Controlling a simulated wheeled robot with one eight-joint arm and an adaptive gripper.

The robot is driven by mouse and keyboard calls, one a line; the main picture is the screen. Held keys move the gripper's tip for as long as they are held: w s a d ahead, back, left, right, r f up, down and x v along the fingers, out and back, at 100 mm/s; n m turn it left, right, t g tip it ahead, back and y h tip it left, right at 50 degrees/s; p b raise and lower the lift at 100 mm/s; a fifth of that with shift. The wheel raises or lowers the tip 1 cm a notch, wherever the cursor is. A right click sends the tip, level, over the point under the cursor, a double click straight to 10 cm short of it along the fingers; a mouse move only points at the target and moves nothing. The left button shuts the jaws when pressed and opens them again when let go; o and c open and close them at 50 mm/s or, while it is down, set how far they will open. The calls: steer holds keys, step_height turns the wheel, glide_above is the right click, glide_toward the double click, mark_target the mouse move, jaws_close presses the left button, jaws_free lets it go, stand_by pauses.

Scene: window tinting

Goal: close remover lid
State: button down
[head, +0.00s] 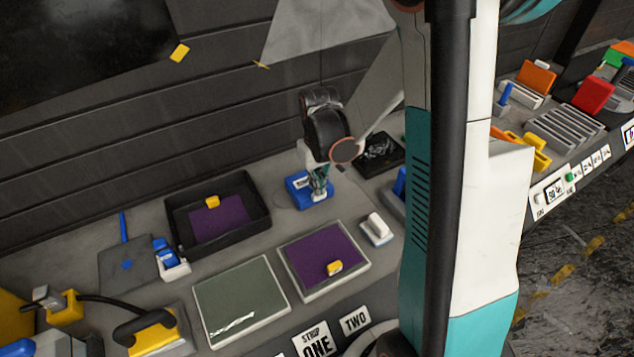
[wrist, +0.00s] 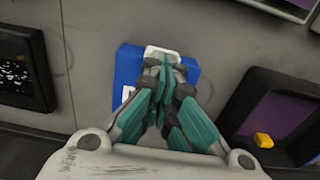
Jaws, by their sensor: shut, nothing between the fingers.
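A blue box-like container (head: 297,194), which I take to be the remover, sits on the grey bench below my gripper. It also shows in the wrist view (wrist: 126,68), with a white part (wrist: 153,50) on top at its far side. My gripper (head: 320,191) points down over the container, and its teal fingers are together with nothing between them. In the wrist view the fingertips (wrist: 166,62) overlap the white part; whether they touch it I cannot tell. The fingers hide the middle of the container, so the lid's position is unclear.
A black tray (head: 178,222) with a purple sheet and a yellow block stands left. A purple panel (head: 305,249) and a greenish panel (head: 232,295) lie in front. A white-handled tool (head: 377,228) and a small black tray (head: 399,156) stand right.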

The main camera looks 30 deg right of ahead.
steer(key=shift+s+f, duration=0.1)
steer(key=shift+s, duration=0.1)
steer(key=shift+w+r+p, duration=0.15)
steer(key=shift+r+p, duration=0.5)
steer(key=shift+r, duration=0.3)
step_height(320, 180, up, 13)
steer(key=p, duration=0.4)
steer(key=shift+r, duration=0.2)
